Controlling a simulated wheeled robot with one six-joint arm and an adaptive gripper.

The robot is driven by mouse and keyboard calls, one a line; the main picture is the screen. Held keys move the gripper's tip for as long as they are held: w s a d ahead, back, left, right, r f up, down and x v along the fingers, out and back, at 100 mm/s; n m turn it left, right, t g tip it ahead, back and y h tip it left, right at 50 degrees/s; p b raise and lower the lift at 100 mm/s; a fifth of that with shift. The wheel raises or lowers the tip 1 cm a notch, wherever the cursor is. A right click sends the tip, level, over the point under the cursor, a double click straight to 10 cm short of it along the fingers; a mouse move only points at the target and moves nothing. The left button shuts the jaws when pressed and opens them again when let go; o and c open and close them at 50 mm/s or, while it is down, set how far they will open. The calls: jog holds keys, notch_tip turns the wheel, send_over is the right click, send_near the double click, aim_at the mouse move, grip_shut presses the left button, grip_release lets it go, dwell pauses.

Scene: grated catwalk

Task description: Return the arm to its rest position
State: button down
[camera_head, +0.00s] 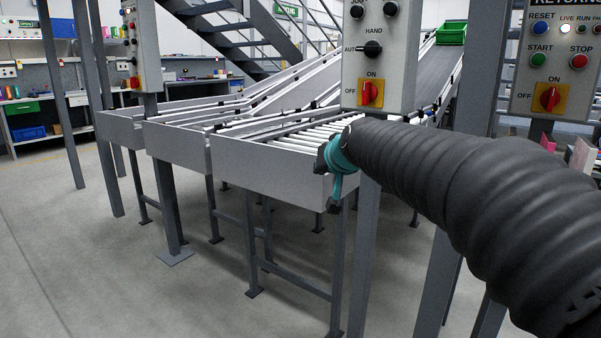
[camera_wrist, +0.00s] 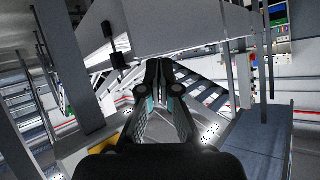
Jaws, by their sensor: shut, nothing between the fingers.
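My arm, in a black ribbed sleeve, reaches in from the right in the head view. Its teal end shows in front of the roller conveyor, below the middle control box. My gripper (camera_wrist: 162,78) shows in the wrist view with its two dark fingers together and nothing between them. In the head view the fingers are mostly hidden by the arm. I cannot tell whether the arm touches the conveyor.
The middle control box (camera_head: 378,50) with a red switch hangs just above the arm. Another control box (camera_head: 556,60) is at the right. The grey conveyor (camera_head: 265,163) stands on legs behind the arm. Steel posts stand close by. The floor (camera_head: 75,250) at the left is clear.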

jog(key=s+d+f+g+h, duration=0.1)
jog(key=s+f, duration=0.5)
jog(key=s, duration=0.6)
jog(key=s+d+f+g+h, duration=0.1)
jog(key=s+d+f+g, duration=0.2)
jog(key=s, duration=0.9)
jog(key=s+d+f+g+h, duration=0.1)
jog(key=s+d+f+g, duration=0.1)
jog(key=s+d+f, duration=0.5)
jog(key=s+f, duration=0.4)
jog(key=s, duration=0.1)
jog(key=shift+f+m, duration=0.25)
jog(key=shift+m, duration=0.05)
jog(key=c, duration=1.9)
grip_release()
